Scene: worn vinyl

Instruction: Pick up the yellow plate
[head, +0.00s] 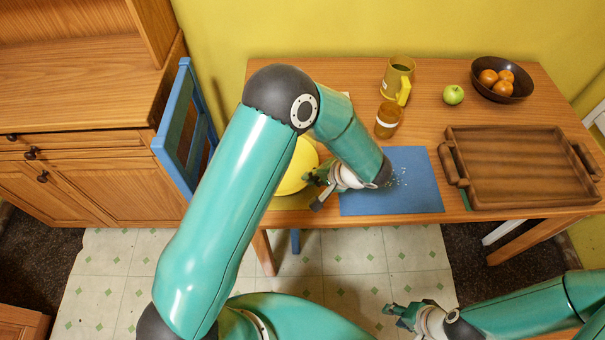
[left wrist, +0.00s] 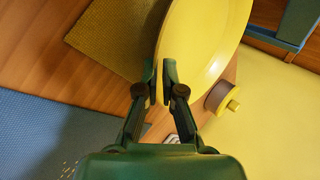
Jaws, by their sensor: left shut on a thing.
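The yellow plate (head: 297,168) is at the left end of the table, partly hidden behind my left arm in the head view. In the left wrist view the yellow plate (left wrist: 205,45) shows large, with its rim between my fingers. My left gripper (head: 312,190) is shut on the plate's right rim; its fingertips (left wrist: 160,85) pinch the rim from both sides. I cannot tell whether the plate is clear of the table. My right gripper (head: 393,312) is low at the front, away from the table and empty; its fingers look apart.
A blue mat (head: 415,190) with crumbs lies beside the gripper. A wooden tray (head: 520,165) is at right. A blue chair (head: 180,125) is at left.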

